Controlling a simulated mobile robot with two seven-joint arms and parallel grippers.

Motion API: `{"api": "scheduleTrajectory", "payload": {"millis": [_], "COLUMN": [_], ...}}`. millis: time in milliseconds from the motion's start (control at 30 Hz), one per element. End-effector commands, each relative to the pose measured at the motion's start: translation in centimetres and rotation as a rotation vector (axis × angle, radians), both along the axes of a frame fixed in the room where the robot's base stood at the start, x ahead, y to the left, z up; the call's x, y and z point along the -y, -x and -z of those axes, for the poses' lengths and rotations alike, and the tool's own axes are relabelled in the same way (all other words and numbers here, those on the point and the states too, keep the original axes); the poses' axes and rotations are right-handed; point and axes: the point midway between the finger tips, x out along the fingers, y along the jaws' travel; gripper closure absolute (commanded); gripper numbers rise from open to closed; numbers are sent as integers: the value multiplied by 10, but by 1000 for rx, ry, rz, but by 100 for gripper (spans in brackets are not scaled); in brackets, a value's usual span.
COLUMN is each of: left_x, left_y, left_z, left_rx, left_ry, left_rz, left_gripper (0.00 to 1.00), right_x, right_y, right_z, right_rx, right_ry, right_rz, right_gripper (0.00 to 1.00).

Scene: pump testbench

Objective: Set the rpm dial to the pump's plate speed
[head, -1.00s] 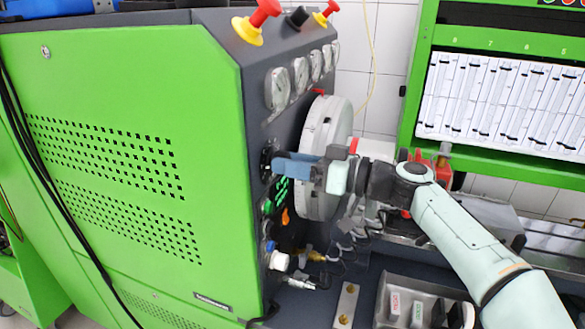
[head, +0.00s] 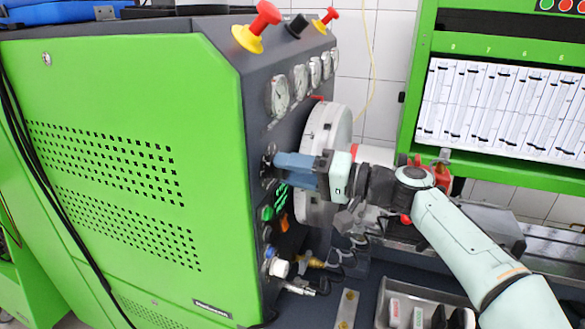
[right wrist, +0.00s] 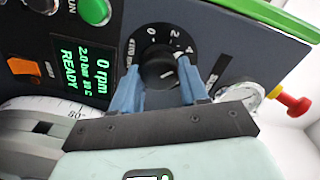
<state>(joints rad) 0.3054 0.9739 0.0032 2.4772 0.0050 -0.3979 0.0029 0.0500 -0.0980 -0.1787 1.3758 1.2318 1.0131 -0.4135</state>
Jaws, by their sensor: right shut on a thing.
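The rpm dial is a black round knob (right wrist: 160,72) with a white pointer mark and a scale with 0, 2 and 4 around it. My right gripper (right wrist: 158,88) has its two blue fingers on either side of the knob, shut on it. In the head view my right gripper (head: 276,163) reaches the dark front panel and hides most of the dial. The display (right wrist: 84,80) in the right wrist view reads 0 rpm and READY. I cannot make out the pump's plate. My left gripper is not in view.
A green button (right wrist: 94,10) and an orange switch (right wrist: 24,67) sit near the display. Gauges (head: 279,96) line the panel above the dial. A large pale disc (head: 326,128) stands close behind the gripper. A grey tray (head: 384,292) lies at lower right.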

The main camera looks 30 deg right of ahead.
Motion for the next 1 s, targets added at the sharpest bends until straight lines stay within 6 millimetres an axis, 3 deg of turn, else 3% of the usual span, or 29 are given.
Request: {"api": "scheduleTrajectory", "payload": {"millis": [800, 833, 867, 900, 1000], "left_x": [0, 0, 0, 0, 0], "left_y": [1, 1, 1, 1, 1], "left_z": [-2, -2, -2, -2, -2], "left_rx": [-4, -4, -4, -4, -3], "left_ry": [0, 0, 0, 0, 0], "left_rz": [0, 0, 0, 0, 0], "left_gripper": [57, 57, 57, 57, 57], "right_x": [0, 0, 0, 0, 0], "right_y": [0, 0, 0, 0, 0], "right_z": [0, 0, 0, 0, 0], "right_rx": [-75, -75, -75, -75, -75], "right_ry": [-86, -86, -86, -86, -86], "right_rz": [-1, -1, -1, -1, -1], "right_gripper": [86, 46, 36, 30, 30]}}
